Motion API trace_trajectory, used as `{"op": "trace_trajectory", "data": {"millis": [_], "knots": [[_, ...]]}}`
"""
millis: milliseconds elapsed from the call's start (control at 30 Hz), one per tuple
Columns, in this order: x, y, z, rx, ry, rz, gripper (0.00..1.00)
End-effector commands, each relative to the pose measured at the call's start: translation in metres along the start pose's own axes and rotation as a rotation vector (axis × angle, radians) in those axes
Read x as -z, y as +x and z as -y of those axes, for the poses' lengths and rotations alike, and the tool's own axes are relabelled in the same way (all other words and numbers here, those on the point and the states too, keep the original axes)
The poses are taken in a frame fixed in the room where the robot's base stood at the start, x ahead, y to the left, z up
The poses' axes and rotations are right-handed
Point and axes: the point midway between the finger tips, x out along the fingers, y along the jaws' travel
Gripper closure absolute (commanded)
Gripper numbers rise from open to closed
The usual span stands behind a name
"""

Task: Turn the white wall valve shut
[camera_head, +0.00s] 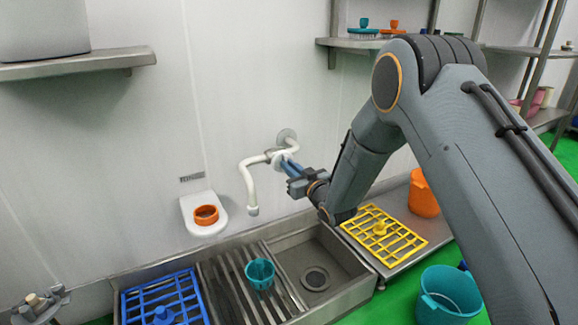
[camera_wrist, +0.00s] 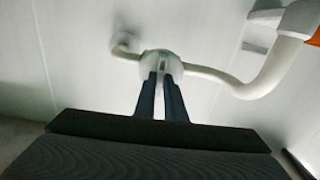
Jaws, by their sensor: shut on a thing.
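The white wall valve (camera_head: 277,156) sits on a white pipe fixed to the wall above the sink. Its curved spout (camera_head: 248,188) bends down to the left, with its end over the sink. My gripper (camera_head: 291,166) reaches it from the right, its blue fingers at the valve. In the wrist view, the two fingers of my gripper (camera_wrist: 162,80) are close together on a small part at the front of the round valve body (camera_wrist: 160,62). The held part is mostly hidden between the fingertips.
Below are a steel sink basin (camera_head: 317,276), a teal cup (camera_head: 260,273) on a slatted drainer, a blue rack (camera_head: 165,298) and a yellow rack (camera_head: 383,236). An orange jug (camera_head: 423,194) and a teal bucket (camera_head: 447,296) are at right. A white wall holder (camera_head: 205,213) with an orange ring is left of the spout.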

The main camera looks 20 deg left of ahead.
Motion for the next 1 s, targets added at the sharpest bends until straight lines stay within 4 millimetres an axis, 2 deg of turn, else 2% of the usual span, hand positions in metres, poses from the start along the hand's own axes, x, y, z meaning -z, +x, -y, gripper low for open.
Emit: {"op": "trace_trajectory", "data": {"millis": [567,600,700,1000], "knots": [[-0.0012,-0.0004,0.0007,0.001,0.045,0.002,1.0],[-0.0012,-0.0004,0.0008,0.001,0.045,0.002,0.86],[-0.001,-0.0003,0.0006,0.001,0.044,0.002,0.71],[-0.0004,-0.0013,0.0001,0.0,0.043,0.001,0.71]]}}
